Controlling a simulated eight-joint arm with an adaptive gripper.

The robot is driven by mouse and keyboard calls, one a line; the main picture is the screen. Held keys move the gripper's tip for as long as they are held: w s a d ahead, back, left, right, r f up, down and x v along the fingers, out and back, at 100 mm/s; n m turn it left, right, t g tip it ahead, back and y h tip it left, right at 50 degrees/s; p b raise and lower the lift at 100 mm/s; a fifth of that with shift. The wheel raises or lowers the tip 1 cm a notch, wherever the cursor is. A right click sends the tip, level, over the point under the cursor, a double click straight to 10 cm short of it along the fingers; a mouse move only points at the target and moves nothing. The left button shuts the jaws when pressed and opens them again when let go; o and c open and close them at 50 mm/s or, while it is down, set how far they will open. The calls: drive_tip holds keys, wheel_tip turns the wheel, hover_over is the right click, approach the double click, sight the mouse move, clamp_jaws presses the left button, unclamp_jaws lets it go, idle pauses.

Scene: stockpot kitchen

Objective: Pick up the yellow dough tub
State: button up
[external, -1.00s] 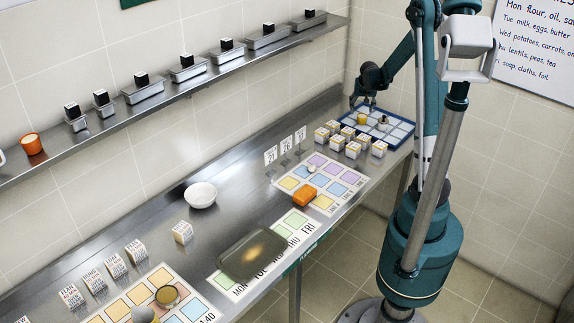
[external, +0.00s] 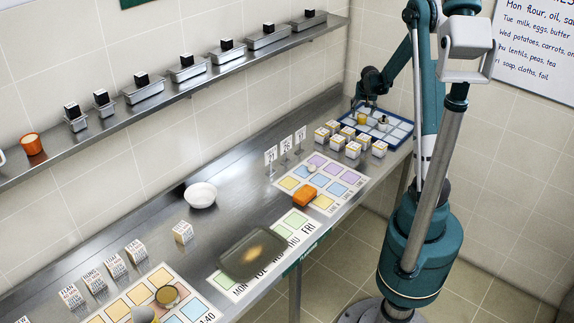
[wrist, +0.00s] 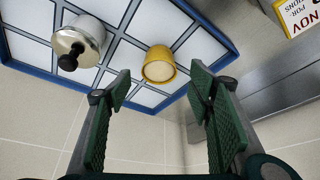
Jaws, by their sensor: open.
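The yellow dough tub (wrist: 159,64) is a small round yellow cup with a pale top. It stands in one square of the blue-rimmed tray (wrist: 30,56) with a white grid. In the external view the tub (external: 362,119) is near the back left of the tray, at the far end of the counter. My gripper (wrist: 162,85) is open and empty. Its green-padded fingers are on either side of the tub in the wrist picture, not touching it. In the external view the gripper (external: 363,103) is close to the tub, and its fingertips are hard to make out.
A silver pot with a black knob (wrist: 80,42) stands in the tray beside the tub. Several white labelled boxes (external: 336,143) stand just left of the tray. The wall is close behind the tray.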

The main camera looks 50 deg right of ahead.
sight(362, 116)
drive_tip(key=shift+d+f, duration=0.1)
drive_tip(key=shift+f, duration=0.1)
idle(0.3)
drive_tip(key=shift+x, duration=2.55)
drive_tip(key=shift+c, duration=0.5)
drive_tip(key=c, duration=0.9)
